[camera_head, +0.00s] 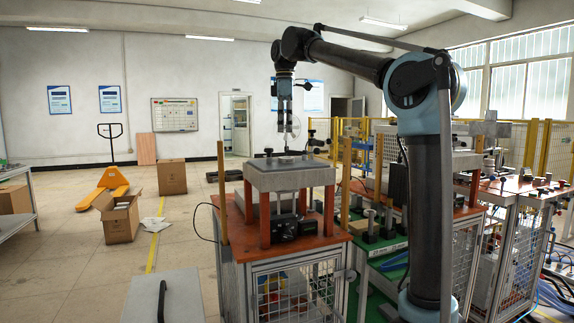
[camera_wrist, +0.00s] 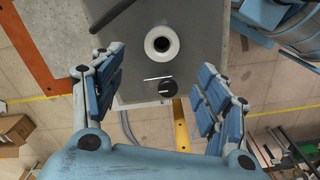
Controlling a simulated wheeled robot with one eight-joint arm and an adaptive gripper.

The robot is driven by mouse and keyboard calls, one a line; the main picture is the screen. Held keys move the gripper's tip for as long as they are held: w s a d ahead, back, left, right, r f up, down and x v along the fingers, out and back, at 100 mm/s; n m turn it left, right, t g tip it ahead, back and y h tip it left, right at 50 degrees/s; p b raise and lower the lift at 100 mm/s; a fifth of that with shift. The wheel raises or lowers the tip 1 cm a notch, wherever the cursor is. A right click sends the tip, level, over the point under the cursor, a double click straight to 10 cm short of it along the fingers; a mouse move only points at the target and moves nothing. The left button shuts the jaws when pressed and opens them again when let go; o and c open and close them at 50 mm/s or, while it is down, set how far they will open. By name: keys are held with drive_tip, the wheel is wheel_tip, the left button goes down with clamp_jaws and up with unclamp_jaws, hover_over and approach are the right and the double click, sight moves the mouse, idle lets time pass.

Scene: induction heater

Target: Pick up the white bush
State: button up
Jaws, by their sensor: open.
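The white bush (camera_wrist: 161,42) is a white ring with a dark centre, seen from above in the wrist view. It stands on a grey flat-topped block (camera_wrist: 203,25). My gripper (camera_wrist: 163,62) is open, with one blue padded finger on each side of the picture and nothing between the pads. The bush lies near the top middle of the view, just beyond the fingertips. In the head view my gripper (camera_head: 284,118) points down above the grey slab (camera_head: 290,180) on orange posts. The bush is too small to make out clearly there.
A black knob (camera_wrist: 168,87) and a thin white rod (camera_wrist: 157,78) lie near the bush. A dark bar (camera_wrist: 112,15) reaches in from the upper left. Wooden posts (camera_head: 223,190) stand beside the slab. More equipment (camera_head: 390,225) stands to the right.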

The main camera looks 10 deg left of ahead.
sight(286, 161)
drive_tip(key=shift+a+f, duration=0.1)
drive_tip(key=shift+f, duration=5.05)
drive_tip(key=c, duration=1.3)
